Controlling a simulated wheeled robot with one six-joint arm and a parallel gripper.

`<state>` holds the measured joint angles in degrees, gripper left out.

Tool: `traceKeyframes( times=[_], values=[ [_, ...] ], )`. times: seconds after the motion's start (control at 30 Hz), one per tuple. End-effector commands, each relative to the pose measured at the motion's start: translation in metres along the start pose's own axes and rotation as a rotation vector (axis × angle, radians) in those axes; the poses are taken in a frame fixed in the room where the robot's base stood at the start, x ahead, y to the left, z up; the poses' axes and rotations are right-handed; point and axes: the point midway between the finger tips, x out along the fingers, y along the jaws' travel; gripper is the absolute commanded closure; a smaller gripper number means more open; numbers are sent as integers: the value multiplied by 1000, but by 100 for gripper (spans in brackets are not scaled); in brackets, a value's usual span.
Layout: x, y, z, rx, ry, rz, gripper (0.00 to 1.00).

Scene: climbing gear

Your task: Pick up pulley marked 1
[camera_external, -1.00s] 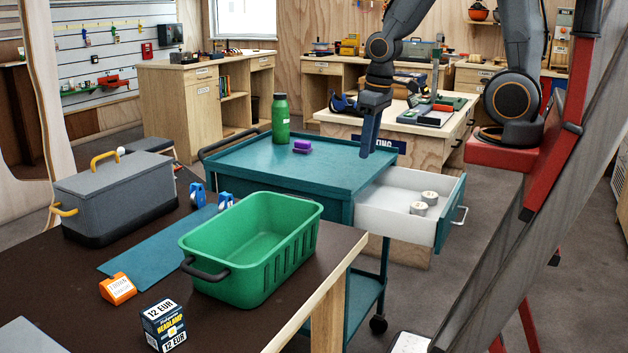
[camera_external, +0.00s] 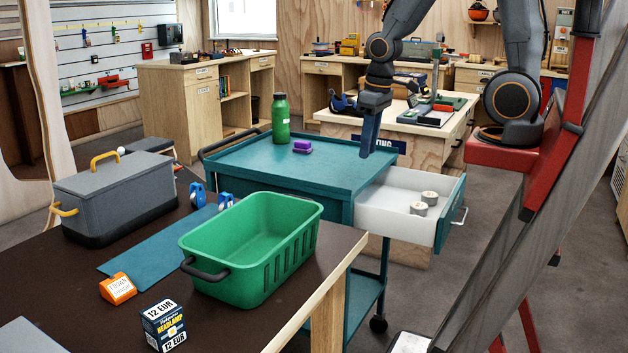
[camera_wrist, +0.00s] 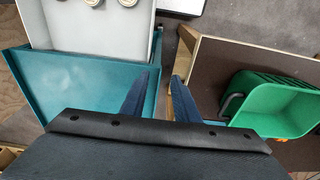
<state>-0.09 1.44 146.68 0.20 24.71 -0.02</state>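Two blue pulleys stand at the back edge of the teal mat on the dark table in the external view, a left one (camera_external: 198,195) and a right one (camera_external: 225,201). Any number marked on them is too small to read, and the green crate partly hides the right one. My gripper (camera_external: 376,152) hangs over the right end of the teal trolley near the open drawer, far from both pulleys. In the wrist view its two fingers (camera_wrist: 162,76) are apart with nothing between them. No pulley shows in the wrist view.
The green crate (camera_external: 188,245), grey toolbox (camera_external: 115,195), orange price holder (camera_external: 118,289) and headlamp box (camera_external: 163,325) stand on the dark table. The trolley (camera_external: 255,165) bears a green bottle (camera_external: 281,120) and a purple block (camera_external: 302,146). Its open drawer (camera_external: 385,205) holds white rolls.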

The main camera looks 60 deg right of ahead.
Motion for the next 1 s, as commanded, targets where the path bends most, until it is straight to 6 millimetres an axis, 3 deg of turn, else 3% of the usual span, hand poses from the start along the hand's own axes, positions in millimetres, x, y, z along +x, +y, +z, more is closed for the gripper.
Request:
traceKeyframes(
  times=[0.23,0.37,0.67,0.77,0.83,1.0],
  values=[
    [0,0,0,0,0,0,72],
    [0,0,0,0,0,0,54],
    [0,-1,-2,11,-1,-2,54],
    [3,-6,-18,83,-5,-13,54],
    [8,-14,-40,192,-14,-29,54],
    [28,-49,-115,589,-61,-91,54]
  ],
)
